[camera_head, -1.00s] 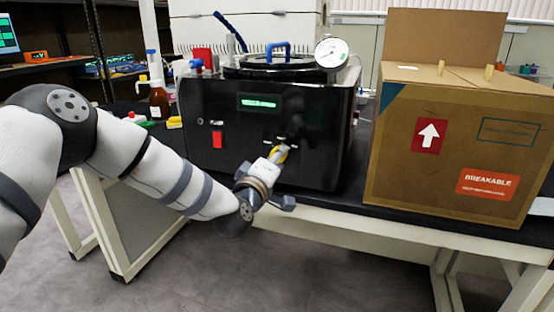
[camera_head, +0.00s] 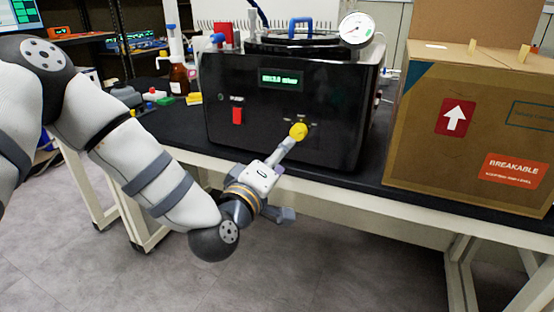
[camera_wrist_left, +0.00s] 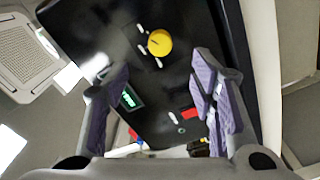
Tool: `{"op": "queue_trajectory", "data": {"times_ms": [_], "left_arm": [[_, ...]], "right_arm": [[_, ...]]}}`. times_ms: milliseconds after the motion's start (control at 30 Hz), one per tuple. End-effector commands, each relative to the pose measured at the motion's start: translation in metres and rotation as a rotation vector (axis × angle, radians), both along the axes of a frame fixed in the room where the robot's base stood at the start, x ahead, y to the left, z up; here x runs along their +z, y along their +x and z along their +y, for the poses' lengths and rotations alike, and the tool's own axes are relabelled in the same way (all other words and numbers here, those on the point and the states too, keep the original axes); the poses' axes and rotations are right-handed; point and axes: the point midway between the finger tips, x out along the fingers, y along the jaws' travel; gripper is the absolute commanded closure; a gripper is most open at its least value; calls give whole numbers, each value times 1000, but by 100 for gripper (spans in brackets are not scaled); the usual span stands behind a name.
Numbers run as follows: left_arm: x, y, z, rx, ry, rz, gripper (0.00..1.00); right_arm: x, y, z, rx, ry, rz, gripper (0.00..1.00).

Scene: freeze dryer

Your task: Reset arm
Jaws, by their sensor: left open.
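My left gripper (camera_head: 283,150) is in front of the black freeze dryer (camera_head: 345,125), low near its front panel. Its two fingers are open and empty in the left wrist view (camera_wrist_left: 162,75). The round yellow knob (camera_head: 298,131) on the dryer's front lies just beyond the fingertips. In the left wrist view the knob (camera_wrist_left: 159,42) shows whole, with a gap to both finger pads. The dryer's green display (camera_head: 281,79) is lit, and a red switch (camera_head: 238,116) sits below it to the left. My right gripper is not in view.
A cardboard box (camera_head: 430,150) marked breakable stands on the black bench (camera_head: 190,140) right of the dryer. A brown bottle (camera_head: 179,79) and small coloured items stand left of it. A pressure gauge (camera_head: 356,29) is on top. Open floor (camera_head: 320,260) lies in front.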

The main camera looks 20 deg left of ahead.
Motion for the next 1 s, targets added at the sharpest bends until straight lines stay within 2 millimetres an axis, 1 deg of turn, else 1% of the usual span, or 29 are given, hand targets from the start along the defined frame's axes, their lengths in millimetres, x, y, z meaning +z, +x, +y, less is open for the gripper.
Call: {"op": "queue_trajectory", "data": {"times_ms": [33,133,533,567,600,633,667,733,767,800,867,900,967,1000], "left_arm": [[0,-6,0,-1,-1,0,49],[0,-12,1,0,-1,0,49],[0,-13,1,0,0,0,49],[-2,-14,0,-2,3,7,49],[-10,-17,-3,-12,16,29,49],[-19,-21,-6,-24,33,59,49],[-33,-27,-10,-43,58,102,49],[-80,-52,-22,-107,139,246,49],[-103,-67,-27,-143,180,321,49],[-135,-92,-32,-194,239,427,49],[-178,-134,-36,-273,322,581,49],[-204,-165,-37,-328,377,682,49],[-236,-215,-35,-414,454,833,49],[-254,-252,-31,-474,504,933,49]], "right_arm": [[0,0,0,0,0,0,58],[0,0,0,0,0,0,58],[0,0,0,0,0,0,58],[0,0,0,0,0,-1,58],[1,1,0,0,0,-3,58],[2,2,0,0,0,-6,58],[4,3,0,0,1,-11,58],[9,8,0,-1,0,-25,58],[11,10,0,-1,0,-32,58],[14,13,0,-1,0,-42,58],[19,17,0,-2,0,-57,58],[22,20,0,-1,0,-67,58],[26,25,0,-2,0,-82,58],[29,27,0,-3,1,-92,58]]}}
